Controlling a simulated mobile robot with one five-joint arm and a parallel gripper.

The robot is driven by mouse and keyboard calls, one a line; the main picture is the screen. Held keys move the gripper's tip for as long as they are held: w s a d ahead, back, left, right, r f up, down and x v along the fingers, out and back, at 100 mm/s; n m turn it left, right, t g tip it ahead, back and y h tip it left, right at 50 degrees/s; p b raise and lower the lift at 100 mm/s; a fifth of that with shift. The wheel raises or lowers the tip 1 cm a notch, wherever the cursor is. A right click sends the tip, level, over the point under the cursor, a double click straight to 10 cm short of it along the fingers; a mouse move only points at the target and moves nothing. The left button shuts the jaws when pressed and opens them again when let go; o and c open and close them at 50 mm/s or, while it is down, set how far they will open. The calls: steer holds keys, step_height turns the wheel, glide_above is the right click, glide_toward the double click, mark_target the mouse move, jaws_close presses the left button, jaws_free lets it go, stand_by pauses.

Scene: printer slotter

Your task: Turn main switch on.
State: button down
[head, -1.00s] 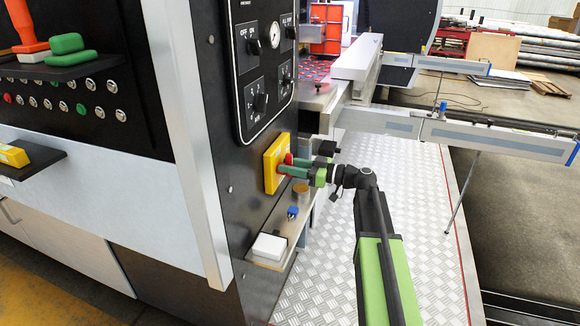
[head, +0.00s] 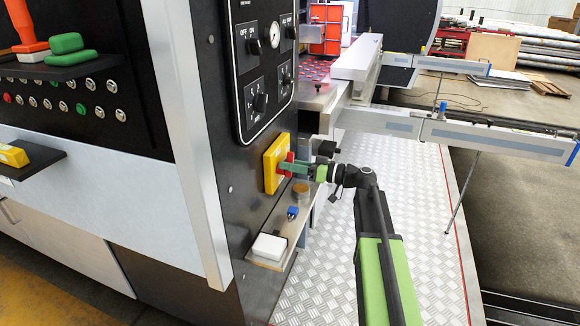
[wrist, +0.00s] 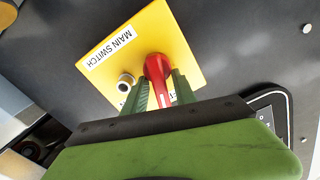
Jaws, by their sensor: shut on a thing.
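The main switch is a yellow plate (head: 271,168) on the black side panel of the machine, with a red knob (wrist: 156,72). In the wrist view the plate (wrist: 165,36) carries a "MAIN SWITCH" label. A round metal key lock (wrist: 126,80) sits beside the knob. My gripper (head: 292,167) has green fingers and reaches the plate from the right. In the wrist view my gripper (wrist: 162,90) has one finger on each side of the red knob's handle and is shut on it. The fingers and gripper body hide the lower part of the plate.
A control panel with dials (head: 262,70) is above the switch. A small shelf (head: 285,240) below holds a white box (head: 269,246), a blue item (head: 292,212) and a tan cylinder (head: 301,189). A metal tread-plate floor (head: 410,200) lies to the right.

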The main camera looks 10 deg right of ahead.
steer(key=m, duration=0.3)
steer(key=shift+w+d+f+m, duration=0.15)
steer(key=shift+w+f+m, duration=0.1)
steer(key=shift+m, duration=0.15)
steer(key=m, duration=0.3)
steer(key=shift+w+d+f+m+b, duration=0.1)
steer(key=shift+w+f+m+b, duration=0.05)
steer(key=shift+m+b, duration=0.2)
steer(key=shift+w+f+m+b, duration=0.1)
steer(key=shift+f+m+b, duration=0.15)
steer(key=shift+m, duration=1.4)
steer(key=shift+f+m+b, duration=0.2)
steer(key=shift+f+m, duration=0.05)
steer(key=shift+m, duration=1.35)
steer(key=c, duration=1.4)
jaws_free()
steer(key=shift+o, duration=0.2)
steer(key=shift+d, duration=0.1)
